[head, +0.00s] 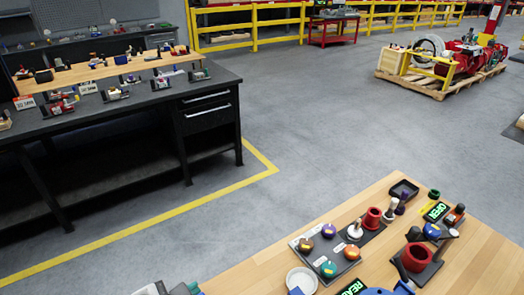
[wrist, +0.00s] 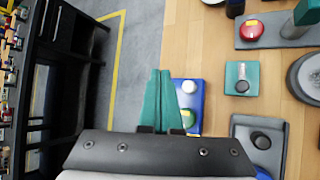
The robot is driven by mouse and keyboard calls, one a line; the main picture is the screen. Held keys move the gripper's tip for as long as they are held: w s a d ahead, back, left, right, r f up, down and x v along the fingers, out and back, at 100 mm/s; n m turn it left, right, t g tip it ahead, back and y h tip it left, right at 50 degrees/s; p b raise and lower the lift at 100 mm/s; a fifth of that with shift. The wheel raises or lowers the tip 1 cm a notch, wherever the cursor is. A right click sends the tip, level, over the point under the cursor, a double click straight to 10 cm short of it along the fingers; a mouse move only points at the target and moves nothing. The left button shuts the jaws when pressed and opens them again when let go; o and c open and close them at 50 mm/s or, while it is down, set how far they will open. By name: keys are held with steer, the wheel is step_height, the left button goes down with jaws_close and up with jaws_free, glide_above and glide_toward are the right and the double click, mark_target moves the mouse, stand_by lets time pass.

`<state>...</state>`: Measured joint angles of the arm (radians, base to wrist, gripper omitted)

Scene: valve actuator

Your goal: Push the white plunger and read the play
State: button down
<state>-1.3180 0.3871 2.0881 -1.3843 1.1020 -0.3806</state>
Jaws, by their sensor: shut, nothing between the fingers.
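My gripper (wrist: 160,75) shows in the wrist view as two green fingers pressed together, with nothing between them. Just right of the fingertips is a blue block (wrist: 204,98) with a white round cap (wrist: 189,87) on its far part; the fingers do not appear to touch the cap. A green button (wrist: 189,119) sits nearer on the block. In the head view, a white upright piece (head: 355,230) stands on a dark plate beside a red cylinder (head: 372,218). I cannot tell which white piece is the plunger.
In the wrist view, a teal plate with a black knob (wrist: 241,87), a red button (wrist: 250,30), a grey dial (wrist: 305,78) and a dark plate with a knob (wrist: 260,138) lie to the right. The wooden table's (wrist: 177,40) edge runs near the fingers.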

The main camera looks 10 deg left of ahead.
steer(key=shift+d+f, duration=0.1)
steer(key=shift+f, duration=4.3)
steer(key=shift+f, duration=0.4)
steer(key=shift+f, duration=0.55)
steer(key=shift+r, duration=1)
steer(key=shift+r, duration=0.1)
